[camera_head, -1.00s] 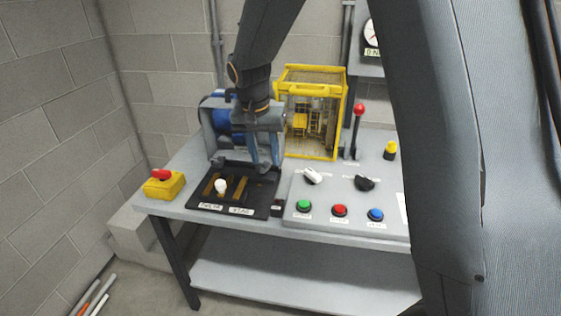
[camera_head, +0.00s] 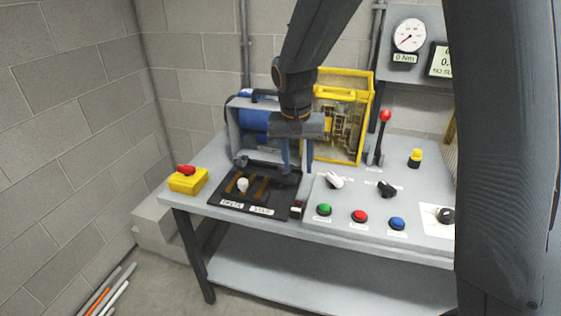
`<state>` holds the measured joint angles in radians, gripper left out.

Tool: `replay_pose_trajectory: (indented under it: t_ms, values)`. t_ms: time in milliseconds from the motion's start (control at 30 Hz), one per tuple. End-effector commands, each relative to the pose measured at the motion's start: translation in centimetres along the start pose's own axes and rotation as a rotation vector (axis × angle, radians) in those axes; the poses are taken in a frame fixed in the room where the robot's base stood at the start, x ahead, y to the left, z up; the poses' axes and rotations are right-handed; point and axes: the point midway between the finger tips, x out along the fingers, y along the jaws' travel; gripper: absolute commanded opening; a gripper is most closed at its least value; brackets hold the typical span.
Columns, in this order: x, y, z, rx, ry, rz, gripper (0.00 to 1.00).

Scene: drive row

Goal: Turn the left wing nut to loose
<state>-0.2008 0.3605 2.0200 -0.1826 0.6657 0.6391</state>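I cannot make out a clear wing nut in the head view. A black slotted plate (camera_head: 222,197) lies at the front left of the bench, with a white round-topped knob (camera_head: 243,184) in its left part and labels on its front edge. My gripper (camera_head: 297,165) points down over the plate's back right corner, in front of the blue motor (camera_head: 254,121) in its grey housing. Its two fingers are apart, with nothing visible between them. The gripper and arm hide part of the area behind. I cannot tell whether the fingertips touch anything.
The bench (camera_head: 290,222) also holds a yellow box with a red top (camera_head: 187,179), a yellow-framed guard (camera_head: 358,92), a red-topped lever (camera_head: 385,117) and a panel with a white selector (camera_head: 335,181), a black selector (camera_head: 386,189) and coloured buttons. My arm covers the right side.

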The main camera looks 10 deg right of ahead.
Motion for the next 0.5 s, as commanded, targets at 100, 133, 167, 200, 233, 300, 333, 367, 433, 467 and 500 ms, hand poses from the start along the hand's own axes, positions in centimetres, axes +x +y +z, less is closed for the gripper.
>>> replay_pose_trajectory:
  t_ms: [100,133,167,200,233,300,333,367,433,467,500]
  values:
    - [1.0,-4.4,-3.2,0.019,0.042,0.010,0.38]
    - [1.3,-5.8,-4.1,0.028,0.057,0.012,0.38]
    - [1.6,-7.3,-5.0,0.038,0.071,0.014,0.38]
    - [2.0,-9.3,-6.2,0.052,0.093,0.016,0.38]
    - [2.3,-10.8,-7.0,0.063,0.109,0.016,0.38]
    - [2.9,-14.1,-8.5,0.089,0.146,0.014,0.38]
    - [3.2,-15.5,-9.0,0.100,0.160,0.013,0.38]
    - [3.4,-16.7,-9.5,0.109,0.174,0.012,0.38]
    - [3.8,-19.1,-10.3,0.130,0.202,0.007,0.38]
    - [3.9,-20.0,-10.6,0.139,0.212,0.003,0.38]
    - [4.0,-20.9,-10.9,0.147,0.223,0.000,0.38]
